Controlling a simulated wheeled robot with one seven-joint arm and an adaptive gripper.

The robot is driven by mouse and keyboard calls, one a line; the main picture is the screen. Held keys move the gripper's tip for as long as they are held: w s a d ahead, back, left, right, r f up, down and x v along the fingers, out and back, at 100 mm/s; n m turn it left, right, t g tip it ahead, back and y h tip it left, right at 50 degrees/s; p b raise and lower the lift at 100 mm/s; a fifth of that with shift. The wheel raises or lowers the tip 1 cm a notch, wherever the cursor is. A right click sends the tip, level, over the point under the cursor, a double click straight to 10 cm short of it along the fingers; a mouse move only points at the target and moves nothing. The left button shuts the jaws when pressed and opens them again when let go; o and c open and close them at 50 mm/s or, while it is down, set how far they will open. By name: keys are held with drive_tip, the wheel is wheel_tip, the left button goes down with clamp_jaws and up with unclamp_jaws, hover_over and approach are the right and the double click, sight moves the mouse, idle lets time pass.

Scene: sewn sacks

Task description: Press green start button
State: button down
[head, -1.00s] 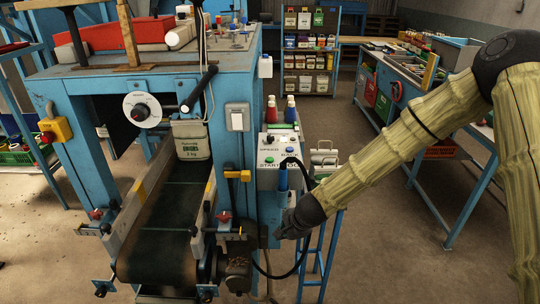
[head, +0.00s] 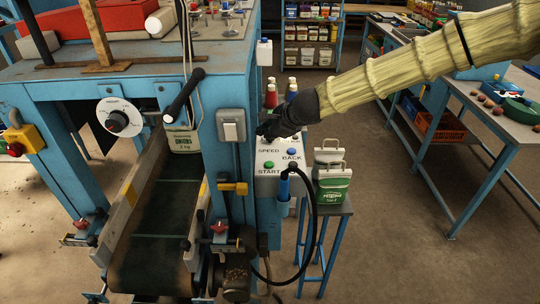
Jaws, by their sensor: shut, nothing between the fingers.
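The green start button (head: 269,165) sits on the lower left of a small white control panel (head: 266,184), with the word START below it. A blue button (head: 291,151) marked BACK is to its upper right. My gripper (head: 266,133) is dark and shut, at the top of the panel, above and slightly left of the green button. It covers the upper part of the panel, near the SPEED label. I cannot tell whether it touches the panel.
The blue machine frame with a grey switch (head: 231,126) stands just left of the panel. A blue plug with a black cable (head: 312,210) hangs below the buttons. Green-and-white sacks (head: 332,185) stand on a blue stool to the right. The conveyor belt (head: 160,240) is at lower left.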

drive_tip(key=b, duration=0.5)
hover_over(267, 165)
wheel_tip(267, 165, down, 5)
drive_tip(key=shift+w, duration=0.1)
wheel_tip(267, 165, down, 2)
drive_tip(key=shift+f+b, duration=0.1)
drive_tip(key=shift+b, duration=1)
drive_tip(key=shift+f+b, duration=0.4)
drive_tip(key=shift+f, duration=0.25)
drive_tip(key=shift+r, duration=0.1)
drive_tip(key=shift+f, duration=0.25)
drive_tip(key=shift+f, duration=0.2)
